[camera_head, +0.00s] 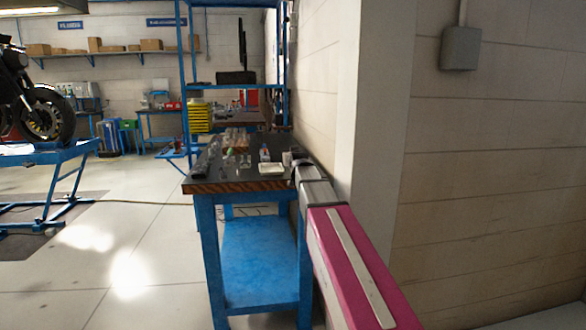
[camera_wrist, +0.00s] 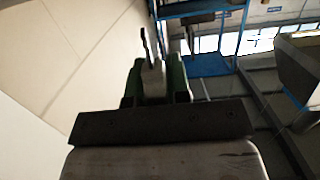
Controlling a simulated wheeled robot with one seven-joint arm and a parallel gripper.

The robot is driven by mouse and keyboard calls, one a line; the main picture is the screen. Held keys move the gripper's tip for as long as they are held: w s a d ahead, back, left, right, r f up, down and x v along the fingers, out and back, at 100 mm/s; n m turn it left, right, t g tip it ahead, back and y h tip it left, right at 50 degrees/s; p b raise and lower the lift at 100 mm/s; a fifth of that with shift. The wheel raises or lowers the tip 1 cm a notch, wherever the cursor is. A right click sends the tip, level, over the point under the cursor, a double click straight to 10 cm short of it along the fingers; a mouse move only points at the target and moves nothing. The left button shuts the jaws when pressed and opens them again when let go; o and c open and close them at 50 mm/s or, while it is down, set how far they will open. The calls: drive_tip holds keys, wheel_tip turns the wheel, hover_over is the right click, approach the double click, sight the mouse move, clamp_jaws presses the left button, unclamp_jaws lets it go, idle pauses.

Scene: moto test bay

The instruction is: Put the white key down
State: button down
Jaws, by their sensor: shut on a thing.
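In the wrist view my gripper (camera_wrist: 155,84) is shut, with its green-padded fingers on either side of a pale object, which appears to be the white key (camera_wrist: 153,76). A thin, darker part sticks up beyond the fingertips. In the head view my arm reaches along the wall to the right edge of the workbench (camera_head: 250,184). My gripper and the key are too small or hidden to make out there.
The dark benchtop carries a pale tray (camera_head: 272,170), a small bottle (camera_head: 265,155) and several small items at the left and back. A wall (camera_head: 372,120) stands close on the right. Blue shelving (camera_head: 186,70) rises behind. Open floor (camera_head: 130,270) lies left.

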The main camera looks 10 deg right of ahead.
drive_tip(key=shift+d+f, duration=0.25)
drive_tip(key=shift+f, duration=1.85)
drive_tip(key=shift+f, duration=0.15)
drive_tip(key=c, duration=1.1)
unclamp_jaws()
